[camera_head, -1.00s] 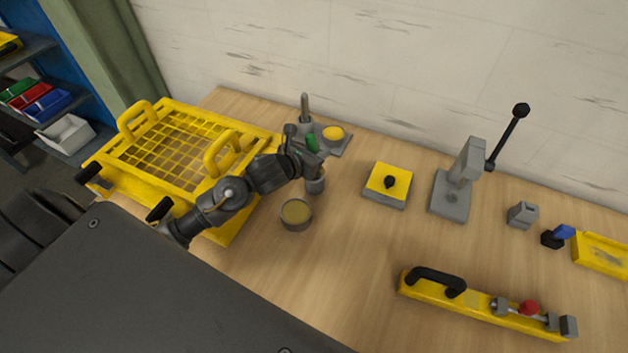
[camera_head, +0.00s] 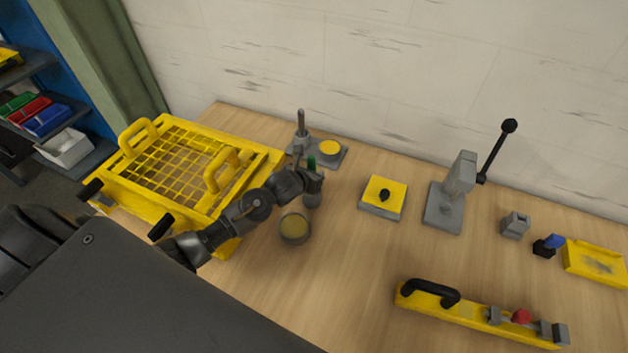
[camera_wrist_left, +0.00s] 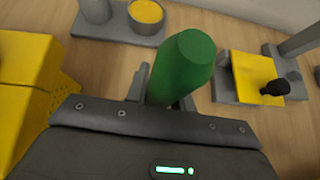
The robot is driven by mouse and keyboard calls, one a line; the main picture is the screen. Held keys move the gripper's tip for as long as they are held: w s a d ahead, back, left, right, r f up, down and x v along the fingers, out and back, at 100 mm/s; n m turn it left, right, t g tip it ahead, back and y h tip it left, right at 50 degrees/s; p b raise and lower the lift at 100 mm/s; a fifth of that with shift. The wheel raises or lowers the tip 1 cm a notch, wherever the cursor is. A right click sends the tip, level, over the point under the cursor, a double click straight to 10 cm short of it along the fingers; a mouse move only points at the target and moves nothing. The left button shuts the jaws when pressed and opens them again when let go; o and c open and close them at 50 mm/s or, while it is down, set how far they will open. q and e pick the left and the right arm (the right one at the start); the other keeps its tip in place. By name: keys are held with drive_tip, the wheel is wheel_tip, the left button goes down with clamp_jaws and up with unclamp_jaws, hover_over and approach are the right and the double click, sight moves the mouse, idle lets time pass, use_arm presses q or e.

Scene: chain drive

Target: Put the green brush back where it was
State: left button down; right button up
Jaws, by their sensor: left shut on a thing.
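The green brush (camera_head: 311,163) is upright in my left gripper (camera_head: 312,174); its green handle (camera_wrist_left: 183,62) sticks up between the fingers in the left wrist view. My left gripper is shut on it. A small grey cylindrical piece (camera_head: 313,199) shows directly below the gripper; I cannot tell whether it is a holder or the brush's lower end. The brush's lower part is hidden by the gripper. My right gripper is not in view.
A round tin (camera_head: 295,229) with yellowish contents stands just in front of the gripper. A grey base with a yellow disc (camera_head: 329,148) is behind it. A yellow basket (camera_head: 143,207) is left, a yellow-topped block (camera_head: 383,192) right.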

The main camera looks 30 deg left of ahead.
use_arm(q)
wheel_tip(320, 180, down, 3)
drive_tip(key=shift+r, duration=0.15)
drive_tip(key=shift+f, duration=0.45)
drive_tip(key=shift+f, duration=0.1)
drive_tip(key=c, duration=1.6)
unclamp_jaws()
drive_tip(key=shift+f, duration=0.1)
drive_tip(key=shift+c, duration=0.2)
drive_tip(key=o, duration=0.4)
drive_tip(key=shift+o, duration=0.2)
drive_tip(key=shift+r+p, duration=0.3)
drive_tip(key=shift+p, duration=0.05)
drive_tip(key=shift+s+r, duration=0.1)
drive_tip(key=shift+s, duration=0.25)
drive_tip(key=b+v, duration=0.2)
drive_tip(key=v, duration=0.9)
